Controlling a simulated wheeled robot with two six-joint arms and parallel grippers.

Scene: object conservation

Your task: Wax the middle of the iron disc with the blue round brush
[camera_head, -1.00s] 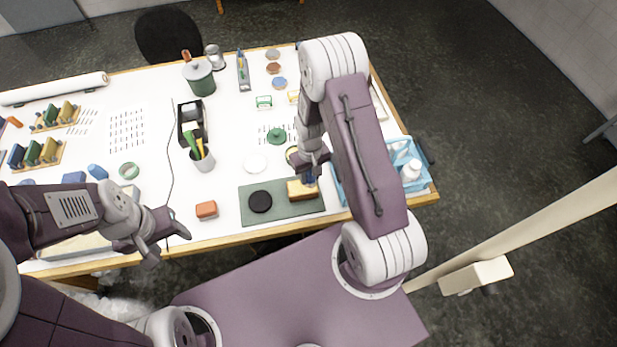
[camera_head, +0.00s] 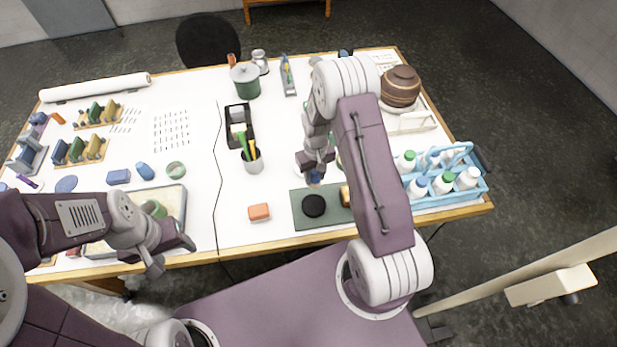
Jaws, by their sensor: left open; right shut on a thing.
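The dark iron disc (camera_head: 314,205) lies flat on the green mat (camera_head: 305,224) near the table's front edge. My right gripper (camera_head: 315,174) is shut on the blue round brush (camera_head: 314,180), of which only a small blue part shows below the fingers. The brush is just behind and above the disc in the head view; I cannot tell whether it touches. A yellow-and-brown block (camera_head: 346,196) on the mat is partly hidden by my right arm. My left gripper (camera_head: 172,254) is open and empty at the table's front edge, left of the mat.
An orange block (camera_head: 259,212) lies left of the mat. A blue crate of bottles (camera_head: 446,200) is at the right. A tray (camera_head: 176,190) is near my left arm. White table between cable and orange block is clear.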

